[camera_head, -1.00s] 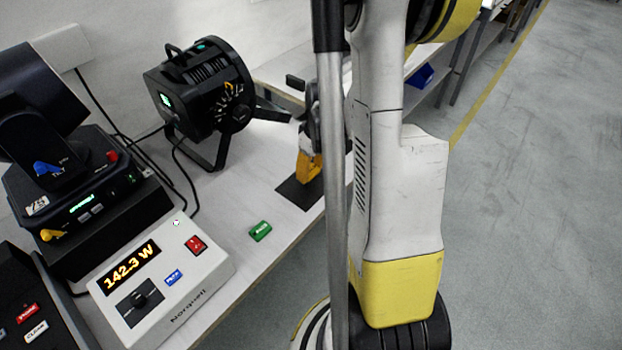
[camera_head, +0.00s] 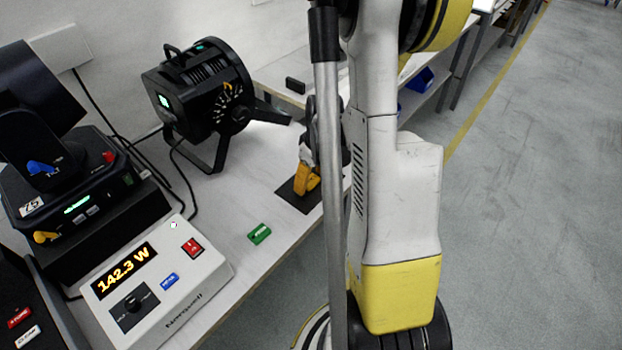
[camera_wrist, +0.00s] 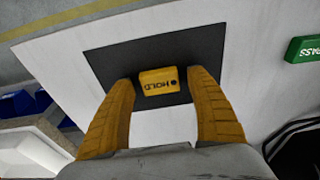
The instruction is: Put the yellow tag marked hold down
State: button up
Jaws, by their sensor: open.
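The yellow tag marked HOLD (camera_wrist: 159,82) lies on a dark square mat (camera_wrist: 105,62) in the wrist view, its lettering upside down. My gripper (camera_wrist: 162,74) is open, with one yellow finger on each side of the tag and gaps between the fingers and the tag. In the head view my gripper (camera_head: 307,188) points down over the dark mat (camera_head: 287,194). The tag cannot be made out there, as the fingers cover that spot.
A green tag (camera_head: 259,234) lies on the white bench left of the mat, marked PASS in the wrist view (camera_wrist: 304,49). A black stage light (camera_head: 203,95) stands behind it. A power meter (camera_head: 157,278) reads 142.3 W. A small black block (camera_head: 295,86) lies farther back.

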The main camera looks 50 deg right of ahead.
notch_tip(320, 180, up, 12)
jog(key=s+p, duration=0.2)
jog(key=p, duration=0.3)
jog(key=s+a+r+t, duration=0.1)
jog(key=a+r+t, duration=0.1)
jog(key=a+r, duration=0.5)
jog(key=s+a+r+t, duration=0.2)
jog(key=a+r, duration=0.5)
jog(key=a, duration=1.1)
jog(key=shift+s+a+m+t, duration=0.2)
jog(key=shift+a+m+t, duration=0.2)
jog(key=shift+t, duration=0.3)
jog(key=shift+r, duration=0.1)
